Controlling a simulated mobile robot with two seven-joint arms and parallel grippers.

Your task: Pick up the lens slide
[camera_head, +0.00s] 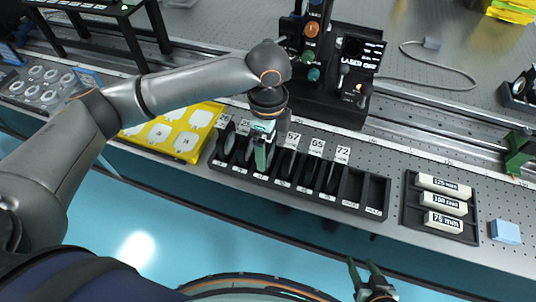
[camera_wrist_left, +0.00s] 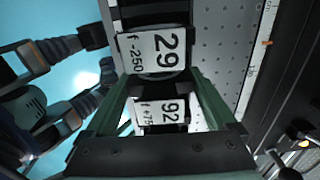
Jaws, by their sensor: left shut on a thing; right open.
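The lens slides stand in a row in a black slotted rack (camera_head: 375,195) on the optical table, most with white number tags on top, such as one reading 72 (camera_head: 342,153). My left gripper (camera_head: 262,158) is over the left half of the rack, pointing down, shut on a lens slide. My right gripper (camera_head: 366,277) is open and empty below the table's front edge.
A yellow tray (camera_head: 182,145) lies left of the rack. A black laser unit (camera_head: 345,85) stands behind it. A black holder (camera_head: 412,213) with labelled white blocks and a blue block (camera_head: 505,232) lie to the right. The rack's right-end slots look empty.

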